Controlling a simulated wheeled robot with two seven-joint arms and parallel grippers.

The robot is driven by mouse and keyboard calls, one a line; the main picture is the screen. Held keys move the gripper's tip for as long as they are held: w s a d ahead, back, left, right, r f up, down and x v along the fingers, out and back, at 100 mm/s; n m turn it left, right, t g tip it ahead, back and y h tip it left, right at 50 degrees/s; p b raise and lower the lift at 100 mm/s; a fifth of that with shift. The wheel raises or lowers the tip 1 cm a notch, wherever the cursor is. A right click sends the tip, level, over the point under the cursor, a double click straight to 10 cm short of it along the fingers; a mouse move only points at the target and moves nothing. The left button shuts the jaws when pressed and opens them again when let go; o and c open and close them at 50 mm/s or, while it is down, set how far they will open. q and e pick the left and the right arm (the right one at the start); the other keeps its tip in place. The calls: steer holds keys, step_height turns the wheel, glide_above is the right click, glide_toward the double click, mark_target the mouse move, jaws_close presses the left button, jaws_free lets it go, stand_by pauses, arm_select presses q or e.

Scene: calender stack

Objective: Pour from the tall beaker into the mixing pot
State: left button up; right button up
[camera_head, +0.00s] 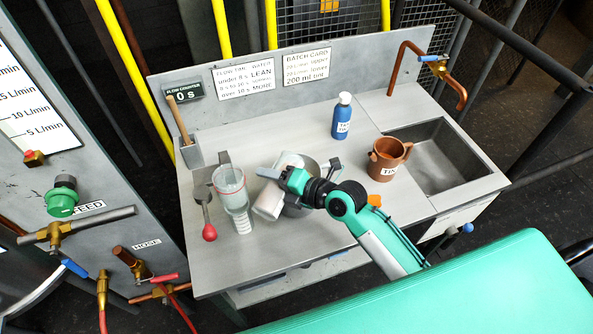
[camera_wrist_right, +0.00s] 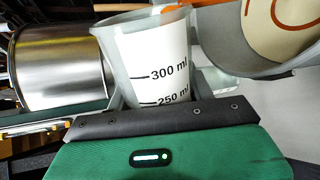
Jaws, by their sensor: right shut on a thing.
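My right gripper (camera_head: 279,174) is shut around the tall beaker (camera_head: 268,203), a pale vessel that looks tilted in the head view. In the right wrist view the beaker (camera_wrist_right: 152,55) shows 300 ml and 250 ml marks and a whitish content; the gripper hides its lower part. The metal mixing pot (camera_head: 296,210) stands on the bench just right of the beaker, partly hidden by my gripper and arm. The pot also shows at the left of the wrist view (camera_wrist_right: 60,75). I cannot tell whether any liquid is flowing. My left gripper is not in view.
A blue bottle (camera_head: 342,117), a brown jug (camera_head: 387,160) and a sink (camera_head: 440,158) are farther right.

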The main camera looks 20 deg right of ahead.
steer(key=shift+w+d, duration=0.1)
stand_by(0.4)
steer(key=shift+d+r+m+g+y+p, duration=0.1)
steer(key=shift+r+m+g+y+p, duration=0.25)
steer(key=shift+r+m, duration=0.3)
stand_by(1.3)
steer(key=shift+w+d+f+m+b, duration=0.1)
steer(key=shift+w+f+m+b, duration=0.15)
steer(key=shift+m+b, duration=0.2)
stand_by(0.4)
steer(key=shift+g, duration=0.25)
